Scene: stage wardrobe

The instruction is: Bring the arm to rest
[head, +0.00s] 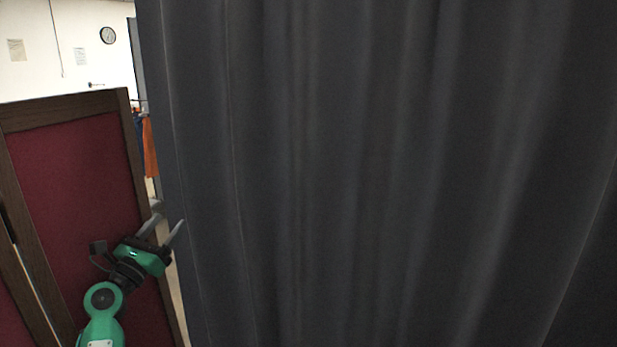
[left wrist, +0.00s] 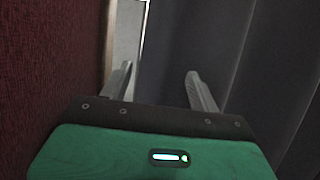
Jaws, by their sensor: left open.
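My left arm (head: 104,300), green and black, comes in from the lower left in the head view. Its gripper (head: 165,229) is open, with two grey fingers apart and pointing up and to the right. The fingertips are close to the left edge of a dark grey curtain (head: 380,170); I cannot tell whether they touch it. In the left wrist view the open gripper (left wrist: 158,84) has nothing between its fingers. My right gripper is not in view.
The curtain fills most of the head view. A red panel with a wooden frame (head: 75,190) stands at the left, behind my left arm. A narrow gap between panel and curtain shows an orange garment (head: 150,148). A clock (head: 107,35) hangs on the white wall.

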